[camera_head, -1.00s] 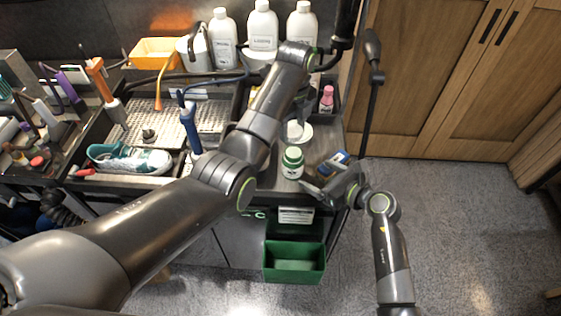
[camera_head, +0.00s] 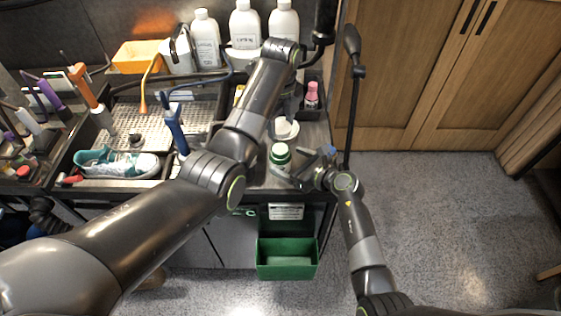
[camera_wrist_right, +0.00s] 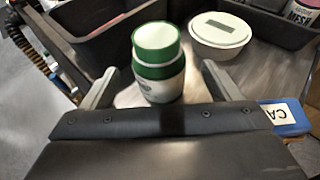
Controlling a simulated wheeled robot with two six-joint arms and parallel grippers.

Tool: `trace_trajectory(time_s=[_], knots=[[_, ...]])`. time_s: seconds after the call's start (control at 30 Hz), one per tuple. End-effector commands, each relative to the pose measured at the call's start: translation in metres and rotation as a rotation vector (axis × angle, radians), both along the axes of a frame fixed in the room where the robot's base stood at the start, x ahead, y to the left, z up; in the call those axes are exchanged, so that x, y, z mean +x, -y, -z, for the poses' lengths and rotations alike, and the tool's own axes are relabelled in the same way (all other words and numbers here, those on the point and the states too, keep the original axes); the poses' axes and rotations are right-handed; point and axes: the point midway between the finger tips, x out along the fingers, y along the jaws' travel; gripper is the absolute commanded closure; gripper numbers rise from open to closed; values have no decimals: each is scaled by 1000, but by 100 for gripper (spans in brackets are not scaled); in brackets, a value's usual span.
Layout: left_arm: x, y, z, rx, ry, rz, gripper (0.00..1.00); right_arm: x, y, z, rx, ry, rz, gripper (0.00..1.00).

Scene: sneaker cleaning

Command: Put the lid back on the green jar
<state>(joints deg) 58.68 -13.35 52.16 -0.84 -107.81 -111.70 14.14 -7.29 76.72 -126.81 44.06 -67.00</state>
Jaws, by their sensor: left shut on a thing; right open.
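The green-and-white jar (camera_head: 280,157) stands upright near the front of the counter. In the right wrist view the jar (camera_wrist_right: 163,90) has a pale top inside a green rim and a second green band below; I cannot tell whether that upper part is a lid. My right gripper (camera_head: 298,172) is open, its fingers on either side of the jar in the wrist view, not closed on it. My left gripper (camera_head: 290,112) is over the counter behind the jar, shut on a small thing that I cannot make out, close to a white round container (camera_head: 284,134).
The white container (camera_wrist_right: 220,40) stands behind and right of the jar. A blue labelled thing (camera_wrist_right: 287,118) lies right of my right gripper. A pink bottle (camera_head: 312,95) is behind. A sneaker (camera_head: 115,164) lies at left. A green bin (camera_head: 287,270) hangs below the counter.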

Motion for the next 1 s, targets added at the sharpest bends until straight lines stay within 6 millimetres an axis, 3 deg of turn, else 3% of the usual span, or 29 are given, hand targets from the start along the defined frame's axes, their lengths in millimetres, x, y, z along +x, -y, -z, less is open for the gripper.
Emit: trace_trajectory(time_s=[0.4, 0.83, 1.0], knots=[[0, 0, 0, 0, 0, 0, 72, 29, -29, 15, 1, -1, -1, 17], [0, 0, 0, 0, 0, 0, 72, 32, -32, 17, -1, 0, 1, 17], [0, 0, 0, 0, 0, 0, 72, 32, -32, 16, -1, -1, 0, 36]])
